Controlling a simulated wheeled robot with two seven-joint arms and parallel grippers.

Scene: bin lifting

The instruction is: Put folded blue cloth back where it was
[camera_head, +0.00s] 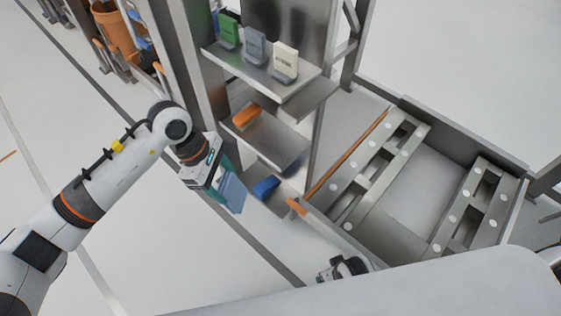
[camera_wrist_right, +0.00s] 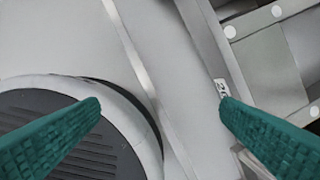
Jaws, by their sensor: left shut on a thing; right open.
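My left gripper (camera_head: 222,178) is shut on a light blue folded cloth (camera_head: 231,193), left of the shelf rack. The cloth hangs in front of the lower shelf's left side; whether it touches the shelf, I cannot tell. Part of it is hidden by the gripper. The rack's lower shelf (camera_head: 285,207) carries a darker blue item (camera_head: 266,187). My right gripper (camera_wrist_right: 160,105) is open and empty, its two teal fingers wide apart over grey floor.
An orange item (camera_head: 246,116) lies on the middle shelf (camera_head: 272,140). Green, grey-blue and cream items stand on the top shelf (camera_head: 285,93). A metal conveyor frame (camera_head: 365,180) is to the right. Open floor lies left of the rack.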

